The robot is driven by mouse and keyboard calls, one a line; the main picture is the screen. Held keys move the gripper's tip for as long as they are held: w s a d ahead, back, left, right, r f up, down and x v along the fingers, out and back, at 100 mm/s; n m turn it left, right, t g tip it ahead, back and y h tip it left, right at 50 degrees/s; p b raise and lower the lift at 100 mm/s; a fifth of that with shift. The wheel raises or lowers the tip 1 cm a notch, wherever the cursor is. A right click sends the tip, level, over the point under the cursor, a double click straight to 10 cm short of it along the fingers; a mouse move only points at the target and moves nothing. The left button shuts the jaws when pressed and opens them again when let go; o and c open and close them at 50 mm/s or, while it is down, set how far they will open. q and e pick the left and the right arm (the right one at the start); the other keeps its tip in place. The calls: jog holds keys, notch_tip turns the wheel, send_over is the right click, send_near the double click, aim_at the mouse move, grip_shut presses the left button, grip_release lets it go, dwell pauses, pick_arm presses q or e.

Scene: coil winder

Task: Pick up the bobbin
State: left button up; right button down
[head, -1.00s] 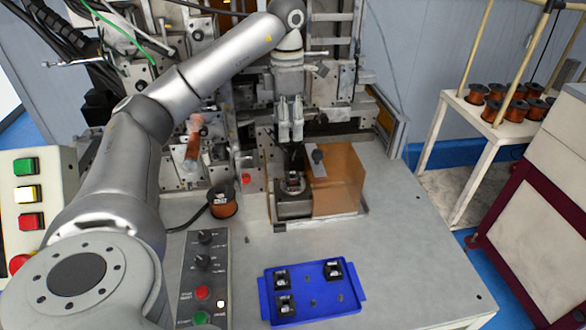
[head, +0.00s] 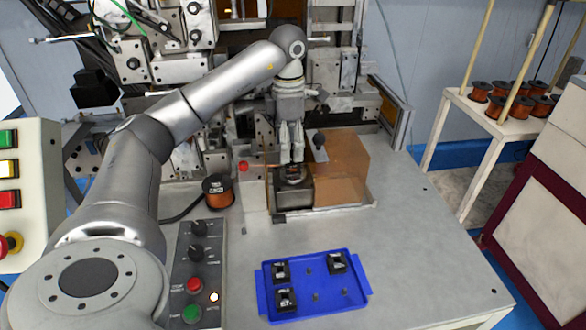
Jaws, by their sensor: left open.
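A small dark bobbin (head: 292,174) sits on the metal block of the winding station, beside the orange translucent guard. My left gripper (head: 291,159) points straight down over it, with its fingers open and its tips just above or at the bobbin's top. I cannot tell whether the fingers touch it. Several small parts of its kind are not loose on the table; three similar black bobbins, one of them at the tray's upper left (head: 281,272), sit in the blue tray (head: 354,306). My right gripper is not in view.
The orange guard (head: 342,170) stands close on the right of the bobbin. A copper wire spool (head: 218,192) and a control panel (head: 198,270) are to the left. More copper spools (head: 520,101) stand on a side table at right. The tabletop right of the tray is clear.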

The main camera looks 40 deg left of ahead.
aim_at(291, 162)
pick_arm(q)
jog(key=shift+a+f, duration=0.1)
jog(key=shift+f, duration=0.3)
jog(key=shift+w+f+p, duration=0.1)
jog(key=shift+f+p, duration=0.35)
jog(key=shift+f, duration=0.15)
jog(key=f, duration=0.1)
jog(key=f+p, duration=0.1)
jog(key=f, duration=0.1)
jog(key=shift+w+f, duration=0.25)
jog(key=shift+f, duration=0.35)
jog(key=shift+c, duration=0.4)
jog(key=c, duration=0.8)
